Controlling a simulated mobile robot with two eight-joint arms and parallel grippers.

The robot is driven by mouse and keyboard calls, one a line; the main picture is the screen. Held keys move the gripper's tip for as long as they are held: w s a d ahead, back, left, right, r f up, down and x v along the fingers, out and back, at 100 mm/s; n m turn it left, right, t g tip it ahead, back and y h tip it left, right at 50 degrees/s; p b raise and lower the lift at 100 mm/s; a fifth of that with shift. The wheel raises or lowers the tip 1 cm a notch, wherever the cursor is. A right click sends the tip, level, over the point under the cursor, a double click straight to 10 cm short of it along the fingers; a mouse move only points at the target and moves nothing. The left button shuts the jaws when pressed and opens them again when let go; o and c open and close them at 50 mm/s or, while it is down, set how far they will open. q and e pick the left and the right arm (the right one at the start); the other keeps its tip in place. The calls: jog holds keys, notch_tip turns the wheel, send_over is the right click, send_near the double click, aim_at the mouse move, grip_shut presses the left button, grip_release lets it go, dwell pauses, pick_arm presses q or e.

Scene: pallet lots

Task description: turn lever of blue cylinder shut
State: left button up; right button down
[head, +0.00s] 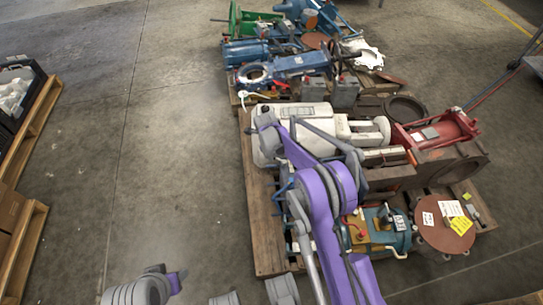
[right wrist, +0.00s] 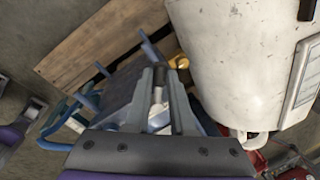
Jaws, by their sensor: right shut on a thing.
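My right gripper (right wrist: 160,75) is in the right wrist view, its two grey fingers close together around a short pale grey rod (right wrist: 158,92), which appears to be the lever. The blue body (right wrist: 118,98) beside the fingers appears to be the blue cylinder, with thin blue bars around it; the fingers cover part of it. In the head view, blue bars (head: 281,188) show at the pallet's left side, below the white machine. My purple right arm hides most of this spot and the right gripper.
The white machine (right wrist: 235,60) stands close right of the fingers, also seen in the head view (head: 300,138). The wooden pallet (head: 264,235) also holds a red cylinder (head: 445,130) and a round brown plate (head: 440,236). Open floor (head: 180,130) lies to the left.

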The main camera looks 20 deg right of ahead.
jog(key=shift+w+d+m, duration=0.15)
jog(key=shift+d+m, duration=0.05)
jog(key=shift+m, duration=0.2)
jog(key=c, duration=0.8)
grip_release()
jog(key=shift+o, duration=0.2)
notch_tip(320, 180, up, 11)
jog(key=s+a+p, duration=0.1)
jog(key=p, duration=0.1)
jog(key=shift+s+a+f+p, duration=0.15)
jog(key=shift+s+a+p, duration=0.05)
jog(key=shift+a+p, duration=0.1)
jog(key=shift+f, duration=0.1)
